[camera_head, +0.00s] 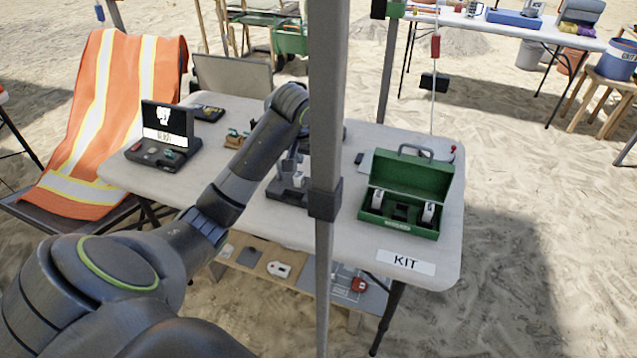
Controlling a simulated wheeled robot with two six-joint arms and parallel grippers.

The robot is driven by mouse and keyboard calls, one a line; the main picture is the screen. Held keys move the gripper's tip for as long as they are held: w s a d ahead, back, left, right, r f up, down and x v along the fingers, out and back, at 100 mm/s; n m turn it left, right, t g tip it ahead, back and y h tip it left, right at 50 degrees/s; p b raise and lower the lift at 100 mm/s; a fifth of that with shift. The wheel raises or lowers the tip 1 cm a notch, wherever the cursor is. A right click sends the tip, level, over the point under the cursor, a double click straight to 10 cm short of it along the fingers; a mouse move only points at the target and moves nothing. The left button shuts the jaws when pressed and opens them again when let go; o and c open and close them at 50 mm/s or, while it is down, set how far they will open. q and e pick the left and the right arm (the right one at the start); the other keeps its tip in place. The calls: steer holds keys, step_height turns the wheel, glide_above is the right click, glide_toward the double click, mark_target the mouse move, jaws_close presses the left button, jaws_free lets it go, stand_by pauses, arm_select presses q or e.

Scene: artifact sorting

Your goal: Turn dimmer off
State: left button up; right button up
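I cannot pick out a dimmer for certain. A grey device (286,190) stands on the white table (290,222) behind the pole, and its controls are too small to read. A black box (434,82) hangs by a white cord, below a red piece (435,46). My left arm reaches from the lower left over the table, with its wrist bent down above the grey device. My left gripper (293,165) is partly hidden by the pole, and its fingers cannot be made out clearly. My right gripper is not in view.
A grey pole (326,120) stands upright in front of the table. An open green toolbox (400,215) is at the table's right, an open black case (163,150) at its left. A brown tray (240,140) lies between. A chair with an orange vest (105,125) is at left.

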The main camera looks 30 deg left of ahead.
arm_select(q)
steer(key=x, duration=1.2)
steer(key=shift+w+b, duration=0.1)
steer(key=shift+b, duration=0.3)
